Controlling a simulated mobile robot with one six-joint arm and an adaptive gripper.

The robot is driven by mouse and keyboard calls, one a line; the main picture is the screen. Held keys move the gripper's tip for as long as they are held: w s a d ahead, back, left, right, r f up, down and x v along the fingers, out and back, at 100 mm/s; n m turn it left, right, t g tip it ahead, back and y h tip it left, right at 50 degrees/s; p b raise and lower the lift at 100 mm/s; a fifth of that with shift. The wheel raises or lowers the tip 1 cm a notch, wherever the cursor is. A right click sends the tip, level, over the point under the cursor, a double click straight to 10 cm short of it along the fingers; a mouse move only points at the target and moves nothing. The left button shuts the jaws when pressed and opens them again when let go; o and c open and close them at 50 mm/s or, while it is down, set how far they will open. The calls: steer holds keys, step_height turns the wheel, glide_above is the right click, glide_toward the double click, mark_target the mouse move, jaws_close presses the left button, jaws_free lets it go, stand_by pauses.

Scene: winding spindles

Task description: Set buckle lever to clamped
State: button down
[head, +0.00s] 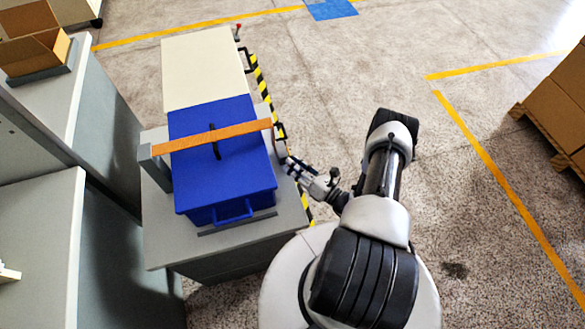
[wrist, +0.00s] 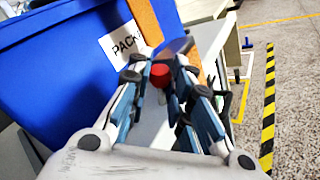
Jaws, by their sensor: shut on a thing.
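An orange strap (head: 212,135) runs across the lid of a blue box (head: 225,180). The strap also shows in the wrist view (wrist: 147,35), going down the box's right side. My gripper (head: 287,164) is low beside the box, at the strap's right end. In the wrist view, my gripper (wrist: 163,72) is shut with a red knob (wrist: 160,76) between its fingers. I take the knob to be the buckle lever's grip; the fingers hide the rest of the lever and most of the buckle. The lever's angle cannot be told.
The box stands on a grey table (head: 165,245) with a cream box (head: 202,68) behind it. A grey post (head: 154,165) stands at the strap's left end. Grey cabinets (head: 40,220) are on the left. The floor right of the striped yellow-black edge (head: 262,85) is open.

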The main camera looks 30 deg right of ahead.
steer(key=shift+f+m, duration=0.1)
steer(key=shift+m, duration=0.3)
stand_by(0.3)
steer(key=c, duration=1.4)
jaws_free()
steer(key=shift+d, duration=0.1)
steer(key=shift+c, duration=0.2)
steer(key=shift+s, duration=0.15)
steer(key=v, duration=1.2)
steer(key=shift+f, duration=0.25)
